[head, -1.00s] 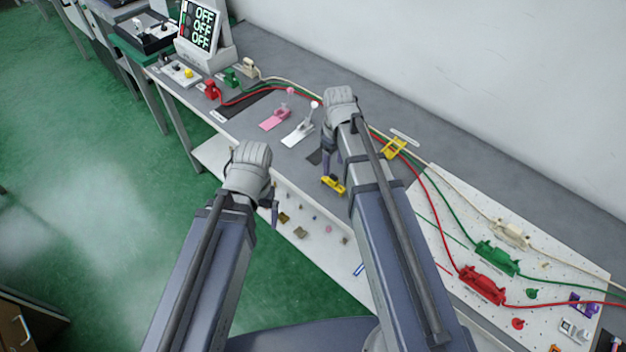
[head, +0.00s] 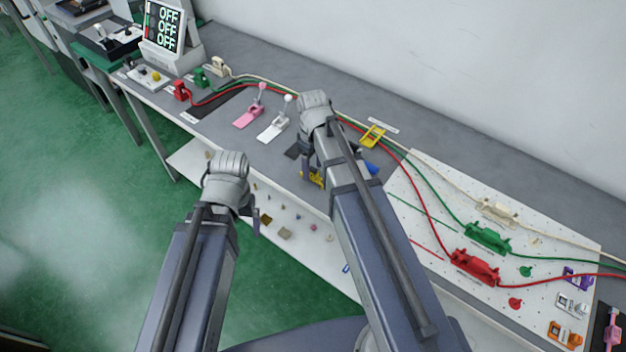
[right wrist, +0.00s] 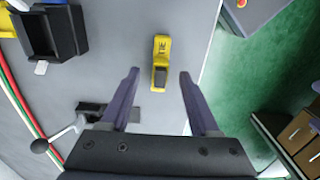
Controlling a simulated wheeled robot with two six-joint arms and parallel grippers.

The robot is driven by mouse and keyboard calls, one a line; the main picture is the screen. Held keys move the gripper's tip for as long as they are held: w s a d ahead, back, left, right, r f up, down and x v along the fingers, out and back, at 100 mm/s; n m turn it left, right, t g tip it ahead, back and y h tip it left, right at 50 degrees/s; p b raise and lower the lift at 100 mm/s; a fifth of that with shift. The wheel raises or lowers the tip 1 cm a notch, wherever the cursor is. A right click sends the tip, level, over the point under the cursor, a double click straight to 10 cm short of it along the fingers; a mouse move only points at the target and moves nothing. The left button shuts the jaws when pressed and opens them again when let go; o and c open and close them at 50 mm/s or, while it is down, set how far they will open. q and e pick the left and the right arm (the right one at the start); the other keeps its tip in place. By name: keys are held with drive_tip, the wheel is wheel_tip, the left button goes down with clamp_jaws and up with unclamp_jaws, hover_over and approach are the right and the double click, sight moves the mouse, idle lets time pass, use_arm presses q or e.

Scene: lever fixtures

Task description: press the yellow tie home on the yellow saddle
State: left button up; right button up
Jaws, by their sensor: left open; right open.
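A small yellow piece with a black part, seemingly the yellow tie (right wrist: 161,50), lies near the bench's front edge. It shows partly in the head view (head: 314,180). My right gripper (right wrist: 159,76) is open, with its fingertips on either side of the piece's near end in the picture; I cannot tell the height gap. A yellow fixture by the cables, seemingly the yellow saddle (head: 373,135), stands farther back and right; my arm hides part of the space in front of it. My left gripper (head: 246,212) is open and empty in front of the bench.
Red, green and white cables (head: 400,150) run along the bench to a white pegboard (head: 430,200) at the right. Pink (head: 249,114) and white (head: 274,128) levers stand left of my right gripper. An open black box (right wrist: 52,35) with yellow sides shows at the wrist view's top left.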

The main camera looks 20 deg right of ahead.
sight(313, 177)
wheel_tip(313, 177, down, 3)
drive_tip(key=shift+r+b, duration=0.1)
drive_tip(key=shift+b, duration=0.85)
use_arm(q)
wheel_tip(313, 177, down, 3)
drive_tip(key=shift+r, duration=0.1)
use_arm(e)
drive_tip(key=shift+r, duration=0.1)
drive_tip(key=shift+c, duration=0.3)
clamp_jaws()
